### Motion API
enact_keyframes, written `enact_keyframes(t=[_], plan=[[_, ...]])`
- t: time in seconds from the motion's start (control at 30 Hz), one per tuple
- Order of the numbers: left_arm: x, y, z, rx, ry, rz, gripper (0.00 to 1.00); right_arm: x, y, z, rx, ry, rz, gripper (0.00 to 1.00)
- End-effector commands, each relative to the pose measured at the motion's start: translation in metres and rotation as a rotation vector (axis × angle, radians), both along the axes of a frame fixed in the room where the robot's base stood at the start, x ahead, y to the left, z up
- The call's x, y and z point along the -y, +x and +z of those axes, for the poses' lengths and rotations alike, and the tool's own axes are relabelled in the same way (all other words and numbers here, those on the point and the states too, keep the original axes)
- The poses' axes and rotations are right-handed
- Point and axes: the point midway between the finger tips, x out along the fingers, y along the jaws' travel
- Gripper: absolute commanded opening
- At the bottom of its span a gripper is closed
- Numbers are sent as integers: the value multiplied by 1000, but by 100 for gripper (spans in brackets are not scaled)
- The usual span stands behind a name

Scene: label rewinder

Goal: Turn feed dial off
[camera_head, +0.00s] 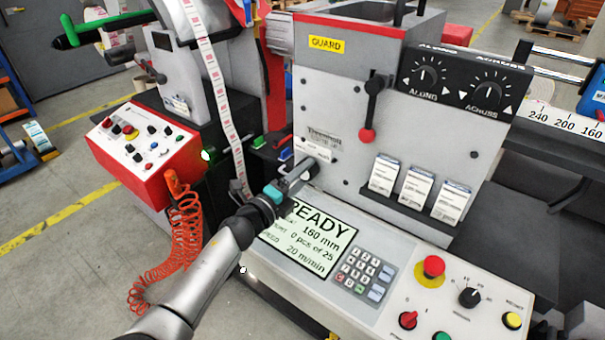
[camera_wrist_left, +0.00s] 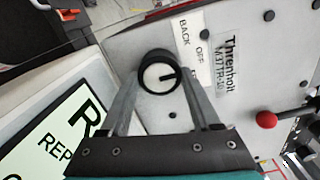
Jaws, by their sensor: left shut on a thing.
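The feed dial is a round black knob with a white face and a dark pointer line; it shows in the left wrist view (camera_wrist_left: 160,77). A label plate (camera_wrist_left: 190,48) beside it reads BACK and OFF, with another word mostly hidden behind a finger. The pointer line aims right in that view, towards this partly hidden word rather than OFF. My left gripper (camera_head: 300,174) reaches the machine's front face, and its fingers (camera_wrist_left: 163,90) sit on either side of the dial, shut on it. In the head view the fingers partly hide the dial. My right gripper is out of view.
A READY screen (camera_head: 310,235) and keypad (camera_head: 362,272) lie just below my gripper. A red-knobbed lever (camera_head: 368,134) and card boxes (camera_head: 418,185) are to the right. A red control box (camera_head: 140,150) with a coiled orange hose (camera_head: 183,240) is left. A label web (camera_head: 225,95) hangs close by.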

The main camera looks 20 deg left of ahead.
Motion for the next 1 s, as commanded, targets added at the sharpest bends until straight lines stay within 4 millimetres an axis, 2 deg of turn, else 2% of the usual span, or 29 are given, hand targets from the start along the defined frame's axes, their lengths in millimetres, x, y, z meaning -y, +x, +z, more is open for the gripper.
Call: enact_keyframes(t=[0.43, 0.47, 0.7, 1.0], plan=[[0, 0, -1, -5, -10, 0, 8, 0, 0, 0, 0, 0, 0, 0], [0, 0, -1, -4, -9, 0, 66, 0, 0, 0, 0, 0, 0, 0], [0, 0, 0, -4, -9, 0, 93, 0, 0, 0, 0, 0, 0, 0], [-1, -1, 0, -4, -9, 0, 94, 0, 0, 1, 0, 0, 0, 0]])
